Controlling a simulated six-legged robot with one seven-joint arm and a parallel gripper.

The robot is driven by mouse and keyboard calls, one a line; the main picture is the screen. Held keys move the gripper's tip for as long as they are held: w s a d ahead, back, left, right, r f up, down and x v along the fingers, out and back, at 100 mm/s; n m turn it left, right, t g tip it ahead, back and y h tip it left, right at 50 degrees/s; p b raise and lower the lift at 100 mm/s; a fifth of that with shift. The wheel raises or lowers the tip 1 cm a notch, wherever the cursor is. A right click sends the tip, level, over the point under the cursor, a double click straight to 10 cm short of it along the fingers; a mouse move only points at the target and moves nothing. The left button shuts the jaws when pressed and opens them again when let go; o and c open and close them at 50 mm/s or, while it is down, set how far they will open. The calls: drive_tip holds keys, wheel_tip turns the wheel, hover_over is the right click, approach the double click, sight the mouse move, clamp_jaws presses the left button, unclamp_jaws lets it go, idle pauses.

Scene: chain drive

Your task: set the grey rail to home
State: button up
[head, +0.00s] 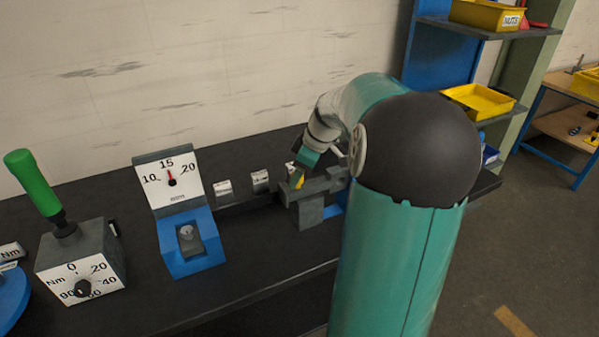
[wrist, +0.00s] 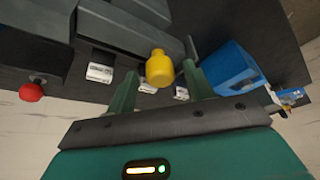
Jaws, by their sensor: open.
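A grey rail (head: 322,184) sits on the dark bench in the head view, partly hidden behind my arm. It seems to be the long grey bar (wrist: 130,32) in the wrist view, though I cannot tell its exact extent. A yellow knob (head: 297,179) stands at the rail's left end; it also shows in the wrist view (wrist: 159,67). My gripper (wrist: 161,76) is open, with one finger on each side of the yellow knob and visible gaps to it. In the head view my gripper (head: 304,164) is just above the knob. Small white labels (head: 260,180) stand behind the rail; their text is unreadable.
A blue-based gauge (head: 192,245) and a grey torque box (head: 82,262) with a green handle (head: 33,182) stand left on the bench. The wrist view shows a red knob (wrist: 31,92) and a blue block (wrist: 232,72) beside the fingers. The bench front is clear.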

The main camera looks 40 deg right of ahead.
drive_tip(key=shift+s, duration=0.1)
drive_tip(key=shift+c, duration=0.6)
clamp_jaws()
hover_over(324, 180)
drive_tip(key=shift+r, duration=0.1)
drive_tip(key=shift+d, duration=0.1)
drive_tip(key=shift+o, duration=0.6)
unclamp_jaws()
drive_tip(key=shift+d, duration=0.1)
drive_tip(key=v, duration=1.3)
drive_tip(key=shift+r, duration=0.35)
